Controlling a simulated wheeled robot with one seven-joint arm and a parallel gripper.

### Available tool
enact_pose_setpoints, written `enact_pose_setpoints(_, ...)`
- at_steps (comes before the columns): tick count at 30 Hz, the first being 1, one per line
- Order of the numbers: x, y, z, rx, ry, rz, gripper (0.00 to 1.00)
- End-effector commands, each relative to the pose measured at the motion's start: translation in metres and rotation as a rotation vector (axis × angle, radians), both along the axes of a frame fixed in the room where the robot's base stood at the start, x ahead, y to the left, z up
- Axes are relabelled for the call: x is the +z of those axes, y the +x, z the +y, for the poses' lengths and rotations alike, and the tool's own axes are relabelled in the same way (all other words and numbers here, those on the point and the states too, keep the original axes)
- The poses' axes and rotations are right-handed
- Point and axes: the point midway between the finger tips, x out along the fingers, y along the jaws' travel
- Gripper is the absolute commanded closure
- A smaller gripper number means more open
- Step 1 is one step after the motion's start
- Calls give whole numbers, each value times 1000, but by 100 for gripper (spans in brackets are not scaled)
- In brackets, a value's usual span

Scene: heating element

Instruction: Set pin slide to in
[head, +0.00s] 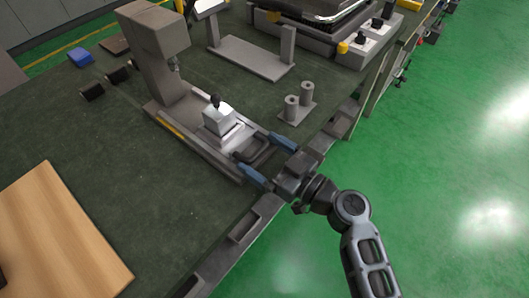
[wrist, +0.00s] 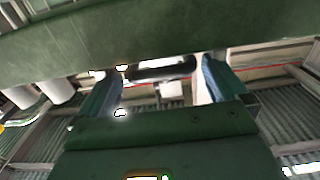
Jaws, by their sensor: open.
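A grey fixture (head: 178,118) with a long base stands on the dark green bench. On its base sits a whitish block with a black knob (head: 217,116). At the front end a dark handle-like bar (head: 263,157) sticks out toward my arm; it looks like the pin slide's handle, but I cannot tell for sure. My gripper (head: 257,158) is open, its blue fingers on either side of this bar. In the wrist view a dark rounded bar (wrist: 165,71) lies between the fingertips (wrist: 160,82). I cannot tell whether either finger touches it.
Two grey cylinders on a small plate (head: 297,106) stand right of the fixture. A grey bracket (head: 250,57) and a larger machine (head: 318,30) stand behind. A wooden board (head: 60,235) lies at left. The bench edge runs below my gripper, with green floor (head: 430,150) to the right.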

Motion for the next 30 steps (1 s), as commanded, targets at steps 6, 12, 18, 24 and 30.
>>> enact_pose_setpoints(6, 0, 0, 0, 0, 0, 0, 4)
enact_pose_setpoints(12, 0, 0, 0, 0, 0, 0, 23)
enact_pose_setpoints(18, 0, 0, 0, 0, 0, 0, 42)
enact_pose_setpoints(24, 0, 0, 0, 0, 0, 0, 61)
enact_pose_setpoints(30, -2, 3, 3, 1, 1, -1, 64)
